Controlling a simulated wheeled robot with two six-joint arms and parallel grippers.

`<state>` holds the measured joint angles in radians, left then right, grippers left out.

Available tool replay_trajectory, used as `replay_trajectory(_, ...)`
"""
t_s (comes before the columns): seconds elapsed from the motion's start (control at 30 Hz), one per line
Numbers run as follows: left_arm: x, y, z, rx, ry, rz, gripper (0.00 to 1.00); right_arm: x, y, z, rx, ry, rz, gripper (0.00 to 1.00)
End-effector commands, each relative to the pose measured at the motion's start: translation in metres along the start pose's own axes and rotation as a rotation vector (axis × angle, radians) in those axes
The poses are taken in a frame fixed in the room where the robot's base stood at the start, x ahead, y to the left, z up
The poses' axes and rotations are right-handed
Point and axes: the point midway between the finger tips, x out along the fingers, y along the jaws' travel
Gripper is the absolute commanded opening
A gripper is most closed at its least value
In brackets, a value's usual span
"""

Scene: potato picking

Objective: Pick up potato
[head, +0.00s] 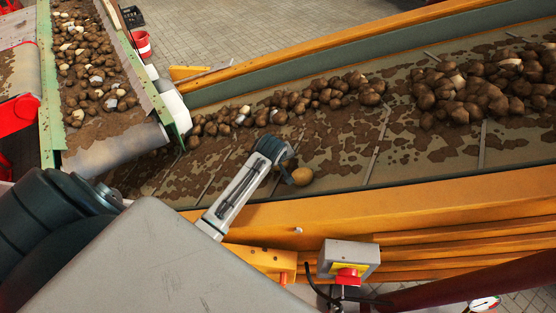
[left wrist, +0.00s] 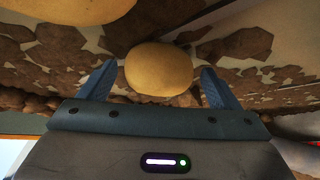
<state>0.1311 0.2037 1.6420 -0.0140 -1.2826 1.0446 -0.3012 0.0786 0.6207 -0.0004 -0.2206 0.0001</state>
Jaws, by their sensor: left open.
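A yellow potato (head: 302,176) lies on the dirty conveyor belt near its orange front edge. My left gripper (head: 287,167) is low over the belt, right at this potato and partly hiding it. In the left wrist view, a yellow potato (left wrist: 158,69) sits between the two blue fingers of my left gripper (left wrist: 160,66). The fingers are open, with a gap on each side of it. Part of another yellow potato (left wrist: 75,8) shows at the top left of that view. My right gripper is not in view.
Brown clods and potatoes (head: 300,100) form a row along the belt (head: 345,150), with a bigger heap (head: 480,90) at the right. A loaded feeder belt (head: 90,60) stands at the left. An emergency-stop box (head: 347,258) is on the orange front frame (head: 400,210).

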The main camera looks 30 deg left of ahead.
Motion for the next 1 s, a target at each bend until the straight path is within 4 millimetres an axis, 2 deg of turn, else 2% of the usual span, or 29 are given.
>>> replay_trajectory(0.17, 0.0, 0.0, 0.0, 0.0, 0.0, 0.001, 0.83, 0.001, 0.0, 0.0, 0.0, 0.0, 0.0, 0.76)
replay_trajectory(0.4, 0.0, 0.0, 0.0, 0.0, 0.0, 0.0, 0.36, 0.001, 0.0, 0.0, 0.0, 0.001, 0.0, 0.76)
replay_trajectory(0.67, -0.002, 0.001, -0.001, 0.0, 0.001, 0.001, 0.35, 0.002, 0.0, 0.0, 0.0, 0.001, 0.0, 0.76)
replay_trajectory(0.77, -0.008, 0.004, -0.005, 0.0, 0.004, 0.004, 0.35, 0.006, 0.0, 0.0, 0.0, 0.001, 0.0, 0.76)
replay_trajectory(1.0, -0.047, 0.017, -0.024, 0.0, 0.005, 0.006, 0.35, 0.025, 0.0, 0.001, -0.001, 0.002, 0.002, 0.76)
